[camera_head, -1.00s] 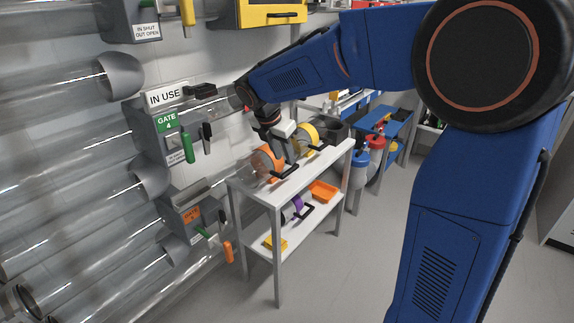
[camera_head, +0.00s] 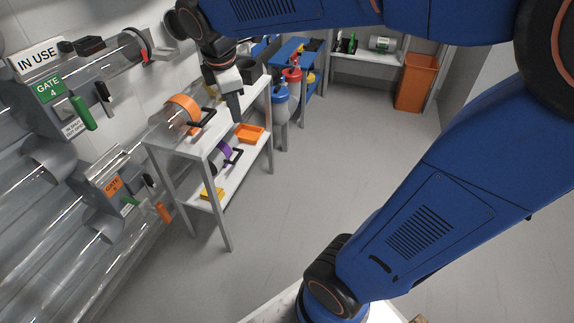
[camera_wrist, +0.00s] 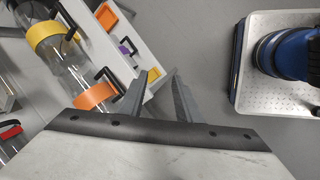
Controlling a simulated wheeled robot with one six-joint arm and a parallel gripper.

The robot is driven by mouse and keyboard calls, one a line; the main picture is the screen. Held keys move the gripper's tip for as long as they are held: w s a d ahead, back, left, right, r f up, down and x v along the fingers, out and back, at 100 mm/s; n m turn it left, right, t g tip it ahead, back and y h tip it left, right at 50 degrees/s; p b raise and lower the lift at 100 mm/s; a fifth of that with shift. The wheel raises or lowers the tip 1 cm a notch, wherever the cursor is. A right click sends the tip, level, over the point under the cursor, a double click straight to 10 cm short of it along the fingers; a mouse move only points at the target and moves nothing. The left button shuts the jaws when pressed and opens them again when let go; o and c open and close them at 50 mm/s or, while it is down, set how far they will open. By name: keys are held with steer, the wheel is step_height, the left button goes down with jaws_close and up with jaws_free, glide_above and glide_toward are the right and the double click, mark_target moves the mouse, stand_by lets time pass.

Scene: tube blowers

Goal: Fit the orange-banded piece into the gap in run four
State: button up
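The orange-banded piece (camera_head: 184,106) is a clear tube with an orange band and a black handle. It lies on the top shelf of the white stand (camera_head: 201,146). In the wrist view its orange band (camera_wrist: 97,97) shows to the left of my fingers. My gripper (camera_head: 237,116) is open and empty, to the right of the piece in the head view. Its two fingers (camera_wrist: 158,76) stand apart in the wrist view. A green gate 4 tag (camera_head: 47,88) is on the pipe wall at the left. I cannot clearly make out the gap in run four.
A yellow-banded tube (camera_wrist: 42,35) lies beyond the orange one. The lower shelf holds an orange tray (camera_head: 250,133), a purple-banded piece (camera_head: 224,150) and a yellow tray (camera_head: 211,194). A blue stand (camera_head: 298,55) is behind. The floor (camera_head: 300,190) to the right is clear.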

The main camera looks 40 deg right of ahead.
steer(key=s+d+f+m+t+y, duration=0.1)
steer(key=s+f+m, duration=0.2)
steer(key=s+m, duration=0.4)
steer(key=s+d+f+m+y, duration=0.1)
steer(key=s+f+m, duration=0.3)
steer(key=s+m, duration=0.4)
steer(key=shift+s+d+m+t, duration=0.3)
steer(key=shift+s+d+t, duration=0.15)
steer(key=shift+s, duration=2.15)
